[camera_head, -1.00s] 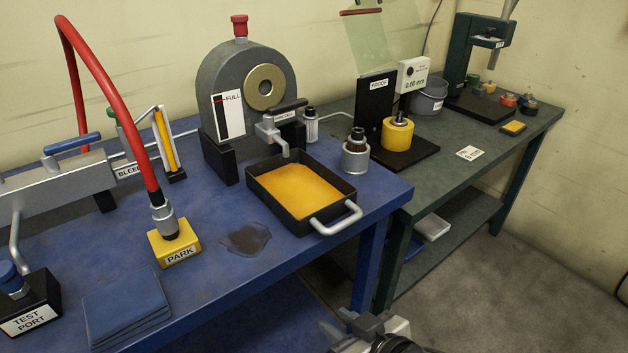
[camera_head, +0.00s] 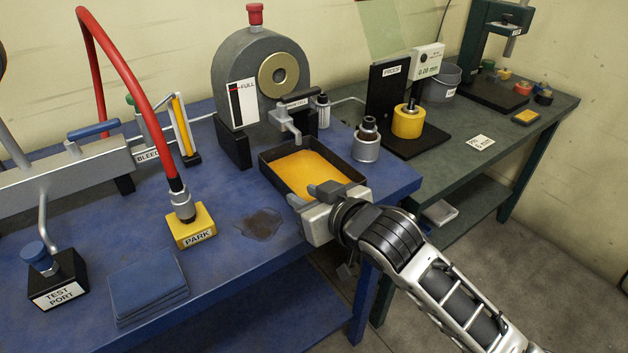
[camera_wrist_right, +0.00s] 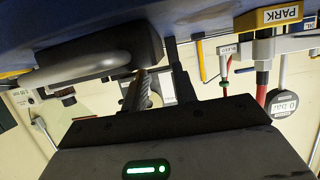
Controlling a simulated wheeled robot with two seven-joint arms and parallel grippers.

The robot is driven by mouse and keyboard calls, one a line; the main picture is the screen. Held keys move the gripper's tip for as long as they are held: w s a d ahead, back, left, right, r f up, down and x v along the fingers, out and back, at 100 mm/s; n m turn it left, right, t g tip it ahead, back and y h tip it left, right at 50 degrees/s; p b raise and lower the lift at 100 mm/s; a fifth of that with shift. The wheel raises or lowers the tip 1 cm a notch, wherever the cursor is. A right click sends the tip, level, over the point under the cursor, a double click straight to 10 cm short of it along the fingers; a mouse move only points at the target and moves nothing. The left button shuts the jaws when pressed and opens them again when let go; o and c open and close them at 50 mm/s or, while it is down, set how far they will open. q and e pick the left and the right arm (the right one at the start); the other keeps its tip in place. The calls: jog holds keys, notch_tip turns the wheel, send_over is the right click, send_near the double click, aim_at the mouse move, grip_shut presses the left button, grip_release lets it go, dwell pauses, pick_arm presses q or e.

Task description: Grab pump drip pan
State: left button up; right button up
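The drip pan (camera_head: 266,172) is a black rectangular tray of amber fluid, sitting on the blue bench below the grey pump's spout. My right gripper (camera_head: 327,190) is at the pan's front edge and covers its handle in the head view. In the right wrist view the silver handle (camera_wrist_right: 85,65) shows on the dark pan wall (camera_wrist_right: 128,46), left of the two fingers (camera_wrist_right: 160,88). The fingers are apart with a gap between them. I see nothing held, though contact with the handle cannot be told. My left gripper is not in view.
The grey pump (camera_head: 235,85) stands behind the pan. Folded blue cloths (camera_head: 148,288) lie in front.

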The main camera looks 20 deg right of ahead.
aim_at(290, 189)
jog(key=x, duration=0.5)
jog(key=shift+w+a, duration=0.1)
grip_shut()
jog(key=shift+r, duration=0.1)
